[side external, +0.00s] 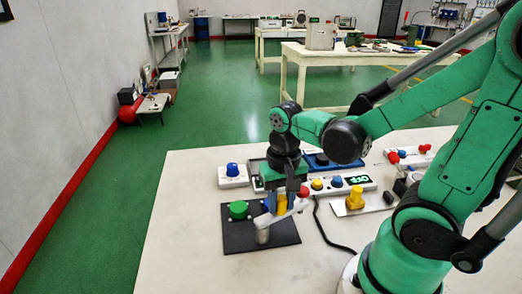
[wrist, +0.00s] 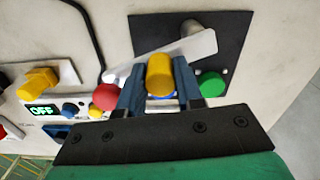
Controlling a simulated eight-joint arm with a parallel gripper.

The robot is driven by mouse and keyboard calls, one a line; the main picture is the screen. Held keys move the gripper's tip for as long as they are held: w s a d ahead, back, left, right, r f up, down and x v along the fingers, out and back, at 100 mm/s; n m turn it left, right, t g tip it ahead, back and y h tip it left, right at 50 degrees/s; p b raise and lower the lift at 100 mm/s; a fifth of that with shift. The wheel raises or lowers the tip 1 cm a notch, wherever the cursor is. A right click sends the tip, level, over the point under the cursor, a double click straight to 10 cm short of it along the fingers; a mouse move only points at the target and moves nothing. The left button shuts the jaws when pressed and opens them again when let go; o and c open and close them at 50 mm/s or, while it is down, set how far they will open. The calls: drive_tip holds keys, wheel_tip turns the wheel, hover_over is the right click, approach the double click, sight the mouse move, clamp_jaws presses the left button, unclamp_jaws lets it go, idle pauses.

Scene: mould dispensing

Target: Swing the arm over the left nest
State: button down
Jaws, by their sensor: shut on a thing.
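A dark square plate (side external: 243,240) lies on the bench and also shows in the wrist view (wrist: 145,30). A grey post (side external: 262,236) stands on it and carries a pale swing arm (side external: 285,212), which points right in the side view. A green round piece (side external: 238,209) sits on the plate's left, clear of the arm. A blue piece (side external: 267,203) is partly hidden behind my gripper. My gripper (wrist: 158,80) is shut on a yellow cylinder (wrist: 160,72), beside the pale arm (wrist: 195,48); I cannot tell whether they are joined.
Behind the plate is a panel with a red knob (wrist: 105,97), small yellow and blue knobs, and a display (side external: 357,181) reading OFF. A yellow block (side external: 355,198) stands to the right. A black cable (side external: 325,235) crosses the bench. The bench's front left is clear.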

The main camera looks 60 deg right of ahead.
drive_tip(key=n, duration=0.1)
drive_tip(key=w+n, duration=0.1)
drive_tip(key=n, duration=0.2)
drive_tip(key=shift+w+d, duration=0.2)
drive_tip(key=shift+w, duration=0.1)
drive_tip(key=shift+w+a+n, duration=0.1)
drive_tip(key=shift+w+n, duration=0.25)
drive_tip(key=shift+n, duration=0.8)
drive_tip(key=shift+w+n, duration=0.35)
drive_tip(key=shift+n, duration=0.8)
drive_tip(key=c, duration=0.9)
unclamp_jaws()
drive_tip(key=shift+o, duration=0.2)
drive_tip(key=shift+r, duration=0.1)
drive_tip(key=shift+r, duration=2.7)
